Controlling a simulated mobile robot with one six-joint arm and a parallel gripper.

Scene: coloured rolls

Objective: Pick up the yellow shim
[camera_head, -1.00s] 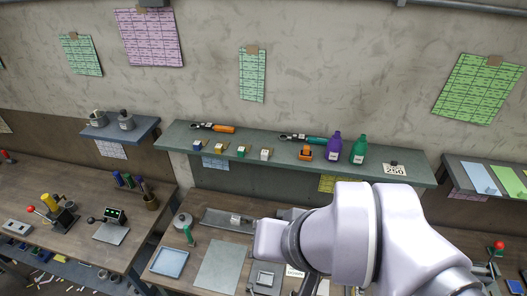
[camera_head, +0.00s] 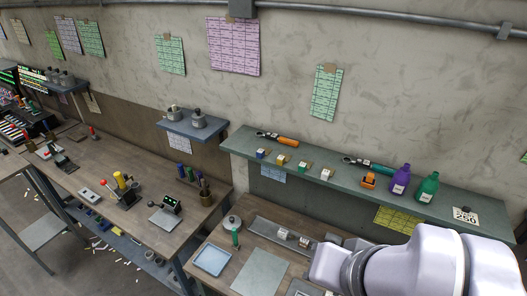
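A row of small rolls sits on the long green-grey wall shelf (camera_head: 390,191). Among them is a small roll with yellow on it (camera_head: 282,159), which looks like the yellow shim, though it is too small to be sure. A blue roll (camera_head: 262,154) is left of it, and a green roll (camera_head: 302,165) and a pale roll (camera_head: 326,173) are to its right. My white arm fills the lower right, in front of the lower bench and below the shelf. My gripper cannot be seen.
An orange-handled tool (camera_head: 281,140), a teal-handled tool (camera_head: 375,167), an orange dispenser (camera_head: 369,180), a purple bottle (camera_head: 400,180) and a green bottle (camera_head: 427,188) share the shelf. Below, the bench holds a blue tray (camera_head: 212,260) and a grey mat (camera_head: 259,272).

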